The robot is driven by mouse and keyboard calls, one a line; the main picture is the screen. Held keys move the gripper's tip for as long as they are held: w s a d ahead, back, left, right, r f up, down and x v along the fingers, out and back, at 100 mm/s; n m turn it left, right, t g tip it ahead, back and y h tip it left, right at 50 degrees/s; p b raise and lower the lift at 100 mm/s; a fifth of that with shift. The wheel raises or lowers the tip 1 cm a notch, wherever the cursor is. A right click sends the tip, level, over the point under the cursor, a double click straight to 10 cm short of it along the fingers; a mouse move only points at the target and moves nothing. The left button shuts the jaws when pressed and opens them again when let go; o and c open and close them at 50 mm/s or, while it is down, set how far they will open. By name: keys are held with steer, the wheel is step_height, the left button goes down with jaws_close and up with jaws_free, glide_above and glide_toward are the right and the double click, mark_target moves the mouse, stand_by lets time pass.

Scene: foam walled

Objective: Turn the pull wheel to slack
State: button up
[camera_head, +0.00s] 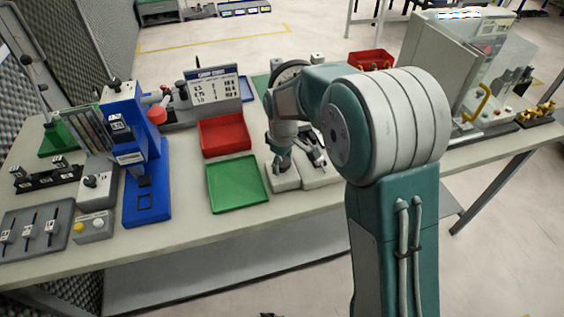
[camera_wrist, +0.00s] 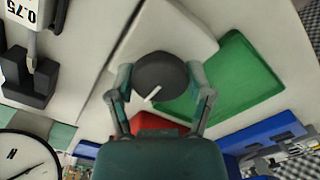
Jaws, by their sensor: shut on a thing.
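The pull wheel (camera_wrist: 160,72) is a dark round knob with a white pointer line, seen from above in the wrist view. Its line points to the lower left of that view. My gripper (camera_wrist: 160,80) has one finger on each side of the wheel and is shut on it. In the head view my gripper (camera_head: 282,160) points down over a pale box (camera_head: 285,182) near the table's front edge. There the wheel is mostly hidden behind my fingers. No slack label is readable.
A green tray (camera_head: 237,184) lies left of the box, with a red bin (camera_head: 224,135) behind it. A blue press-like stand (camera_head: 147,180) is further left. In the wrist view a dial (camera_wrist: 25,160) and a dark fixture marked 0.75 (camera_wrist: 30,75) are close by.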

mark_target(281, 161)
steer(key=shift+f, duration=0.1)
steer(key=o, duration=1.1)
steer(key=shift+o, duration=0.2)
step_height(281, 161, up, 12)
steer(key=shift+a, duration=0.1)
